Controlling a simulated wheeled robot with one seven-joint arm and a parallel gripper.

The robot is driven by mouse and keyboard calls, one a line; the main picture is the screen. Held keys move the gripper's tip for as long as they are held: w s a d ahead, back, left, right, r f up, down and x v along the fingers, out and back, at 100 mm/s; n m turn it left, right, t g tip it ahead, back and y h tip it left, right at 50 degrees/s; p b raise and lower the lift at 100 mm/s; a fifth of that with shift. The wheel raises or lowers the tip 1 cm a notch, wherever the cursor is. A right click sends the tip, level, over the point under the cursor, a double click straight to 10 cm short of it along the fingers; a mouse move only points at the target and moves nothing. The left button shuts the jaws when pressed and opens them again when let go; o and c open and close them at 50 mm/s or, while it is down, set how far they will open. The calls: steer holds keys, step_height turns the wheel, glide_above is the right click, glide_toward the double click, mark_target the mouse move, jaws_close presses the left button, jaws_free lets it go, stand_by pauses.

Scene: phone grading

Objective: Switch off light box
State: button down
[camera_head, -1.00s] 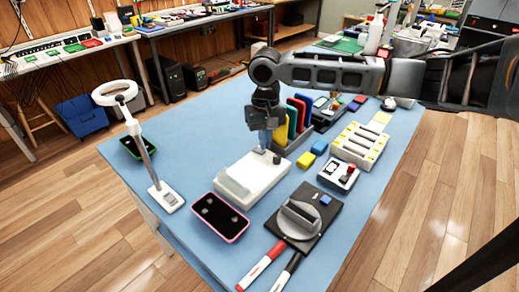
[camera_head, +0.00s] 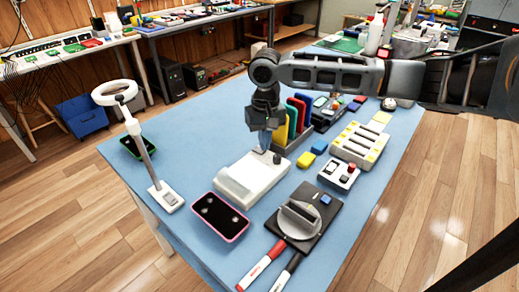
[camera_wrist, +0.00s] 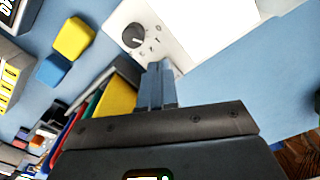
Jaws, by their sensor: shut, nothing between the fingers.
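The light box (camera_head: 252,180) is a white slab with a raised pale panel, lying on the blue table. Its dark round knob (camera_head: 277,159) is at the far right end. In the wrist view the knob (camera_wrist: 133,36) sits on the white casing (camera_wrist: 185,22) with small marks around it. Which mark it points to is too small to tell. My gripper (camera_head: 263,149) is shut and empty, pointing down at the far end of the box. In the wrist view its fingertips (camera_wrist: 158,68) are beside the knob, apart from it. I cannot tell whether they touch the casing.
A rack of coloured phones (camera_head: 297,116) stands just behind my gripper. Yellow (camera_head: 306,160) and blue (camera_head: 318,147) blocks lie to the right. A pink-edged phone (camera_head: 218,217) and a black stand (camera_head: 306,222) lie nearer. A ring lamp (camera_head: 140,130) stands at left.

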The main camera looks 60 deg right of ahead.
steer(key=shift+f+b, duration=0.3)
steer(key=shift+f, duration=0.55)
stand_by(0.3)
steer(key=shift+r, duration=0.1)
step_height(320, 180, up, 7)
steer(key=p, duration=0.7)
stand_by(0.7)
